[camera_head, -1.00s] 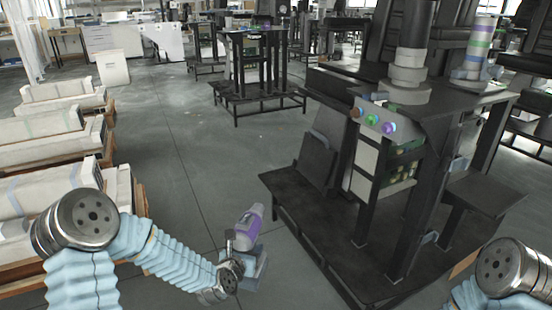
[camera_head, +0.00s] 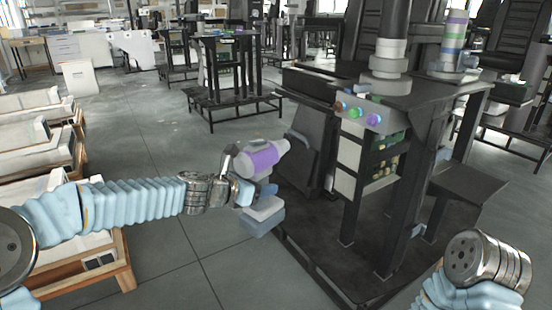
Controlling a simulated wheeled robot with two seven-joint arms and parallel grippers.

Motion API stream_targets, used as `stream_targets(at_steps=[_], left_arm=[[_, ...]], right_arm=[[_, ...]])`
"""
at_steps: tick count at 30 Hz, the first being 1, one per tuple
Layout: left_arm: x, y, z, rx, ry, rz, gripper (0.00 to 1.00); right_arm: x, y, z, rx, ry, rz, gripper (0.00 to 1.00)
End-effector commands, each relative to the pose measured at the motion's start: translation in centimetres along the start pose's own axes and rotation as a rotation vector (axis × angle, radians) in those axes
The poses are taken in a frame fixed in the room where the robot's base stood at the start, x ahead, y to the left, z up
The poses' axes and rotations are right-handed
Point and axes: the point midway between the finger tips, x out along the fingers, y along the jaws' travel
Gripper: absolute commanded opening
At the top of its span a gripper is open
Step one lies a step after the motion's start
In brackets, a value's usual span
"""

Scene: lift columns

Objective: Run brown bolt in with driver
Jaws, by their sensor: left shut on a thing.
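My left gripper (camera_head: 235,167) is shut on a purple and grey driver (camera_head: 261,157). The driver has a blue-grey base block (camera_head: 261,220) and its nose points right, toward the workstation. The brown bolt (camera_head: 339,107) is the leftmost of three coloured bolts on the grey sloped panel (camera_head: 362,113). The driver's nose is left of and below the brown bolt in the picture, apart from it. My right arm shows only at the lower right, and its gripper is out of view.
A green bolt (camera_head: 355,113) and a blue-purple bolt (camera_head: 373,120) sit right of the brown one. The workstation has a dark base platform (camera_head: 330,250) and a tilted dark board (camera_head: 305,150). Pallets with long white boxes (camera_head: 35,150) stand at the left. Grey floor lies between.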

Motion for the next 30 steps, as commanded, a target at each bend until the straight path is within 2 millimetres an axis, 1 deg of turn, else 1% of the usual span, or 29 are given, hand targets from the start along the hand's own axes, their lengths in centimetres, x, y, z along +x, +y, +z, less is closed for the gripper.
stream_targets(at_steps=[1, 5, 6, 8, 9, 12, 15, 17, 22, 30], left_arm=[[-0.4, -0.4, 1.3, 0.014, -0.013, -0.010, 0.00], [-1.0, -1.4, 3.0, 0.034, -0.012, -0.057, 0.00], [-1.2, -2.0, 3.9, 0.044, -0.015, -0.079, 0.00], [-1.8, -2.6, 5.0, 0.055, -0.013, -0.108, 0.00], [-2.3, -3.2, 6.0, 0.067, -0.015, -0.136, 0.00], [-3.5, -4.4, 8.1, 0.089, -0.013, -0.195, 0.00], [-4.3, -5.3, 9.3, 0.102, -0.010, -0.236, 0.00], [-4.5, -5.6, 9.7, 0.105, -0.008, -0.249, 0.00], [-3.9, -6.0, 10.4, 0.109, -0.005, -0.259, 0.00], [-1.1, -6.9, 11.6, 0.108, -0.006, -0.258, 0.00]], right_arm=[[0.1, 0.0, 0.0, 0.000, 0.000, 0.000, 0.43], [0.3, 0.1, 0.0, 0.000, 0.000, 0.000, 0.43], [0.4, 0.1, 0.0, 0.000, 0.000, 0.000, 0.43], [0.5, 0.2, 0.0, 0.000, 0.000, 0.000, 0.43], [0.6, 0.2, 0.0, 0.000, 0.000, 0.000, 0.43], [0.8, 0.3, 0.0, 0.000, -0.001, 0.000, 0.43], [0.9, 0.3, 0.0, 0.001, -0.001, 0.000, 0.43], [0.9, 0.3, 0.0, 0.001, -0.001, 0.000, 0.43], [0.6, 0.3, 0.0, 0.001, 0.000, 0.000, 0.43], [-0.1, 0.1, -0.1, 0.001, 0.002, 0.002, 0.43]])
